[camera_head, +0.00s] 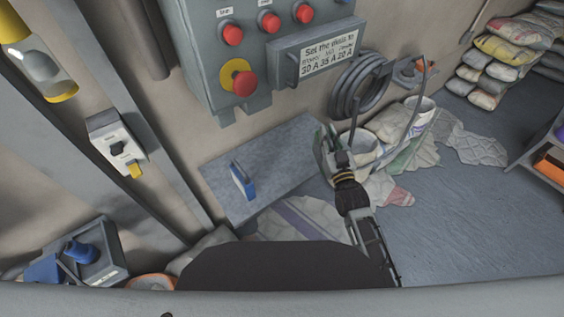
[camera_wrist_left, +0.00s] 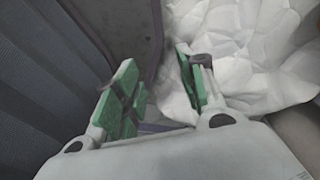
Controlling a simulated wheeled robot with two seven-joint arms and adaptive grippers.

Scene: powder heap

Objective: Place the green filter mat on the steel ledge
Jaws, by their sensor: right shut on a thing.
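The steel ledge (camera_head: 284,158) is a grey flat plate below the control box in the head view. My right gripper (camera_head: 333,145) is at the ledge's right end, shut on a thin green piece (camera_head: 324,157), which looks like the green filter mat. The piece stands on edge, seen nearly side-on and partly hidden by the gripper; I cannot tell whether it touches the ledge. My left gripper (camera_wrist_left: 160,92) shows only in the left wrist view, open, with green pads apart and nothing clear between them.
A small blue and white object (camera_head: 242,180) stands on the ledge's left part. The grey control box (camera_head: 265,55) with red buttons hangs above. A coiled hose (camera_head: 358,87), white buckets (camera_head: 420,110) and crumpled sacks lie right of the ledge. The ledge's middle is clear.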

